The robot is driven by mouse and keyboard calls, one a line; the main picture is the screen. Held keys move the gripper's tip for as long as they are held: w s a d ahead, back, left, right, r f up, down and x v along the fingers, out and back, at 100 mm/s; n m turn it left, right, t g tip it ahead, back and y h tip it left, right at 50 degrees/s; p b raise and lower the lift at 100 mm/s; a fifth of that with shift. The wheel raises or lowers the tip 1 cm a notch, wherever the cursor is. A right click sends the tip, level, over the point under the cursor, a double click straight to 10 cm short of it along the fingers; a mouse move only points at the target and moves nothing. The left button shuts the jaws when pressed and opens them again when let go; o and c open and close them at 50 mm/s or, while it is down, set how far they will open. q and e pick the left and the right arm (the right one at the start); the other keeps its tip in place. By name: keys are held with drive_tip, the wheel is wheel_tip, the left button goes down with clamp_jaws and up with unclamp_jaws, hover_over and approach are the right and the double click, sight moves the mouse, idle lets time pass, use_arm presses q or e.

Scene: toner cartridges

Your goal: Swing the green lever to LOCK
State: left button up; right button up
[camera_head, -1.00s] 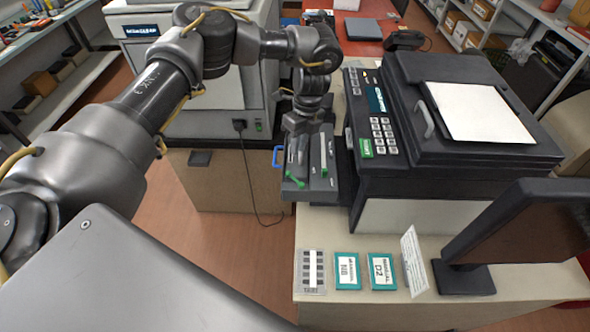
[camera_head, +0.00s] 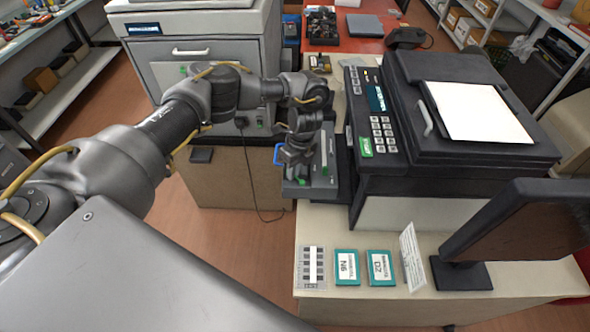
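My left gripper (camera_head: 296,168) points down over the dark tray-like unit (camera_head: 325,190) at the left side of the copier. It covers most of the green lever (camera_head: 303,180), and only a bit of green shows just below the fingers. I cannot tell whether the fingers touch the lever or whether they are open. A blue handle (camera_head: 278,155) sticks out at the unit's left edge. No LOCK marking is readable. My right gripper is not in view.
The black copier (camera_head: 465,150) stands close on the right. A grey machine (camera_head: 195,50) stands behind my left arm. Open floor lies to the left.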

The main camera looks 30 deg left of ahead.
sight(302, 175)
use_arm(q)
clamp_jaws()
drive_tip(key=shift+m, duration=0.3)
drive_tip(key=m+b, duration=0.1)
drive_tip(key=m, duration=0.1)
drive_tip(key=w+d+m+y, duration=0.1)
drive_tip(key=m, duration=0.1)
drive_tip(key=shift+w+b, duration=0.1)
drive_tip(key=shift+b, duration=0.25)
drive_tip(key=shift+w+d+m+t+b, duration=0.25)
drive_tip(key=shift+d+m+b, duration=0.1)
drive_tip(key=shift+m, duration=0.8)
drive_tip(key=shift+w+d+m+t+b, duration=0.1)
drive_tip(key=shift+d+m+t+b, duration=0.2)
drive_tip(key=shift+m, duration=0.85)
unclamp_jaws()
drive_tip(key=shift+r, duration=0.1)
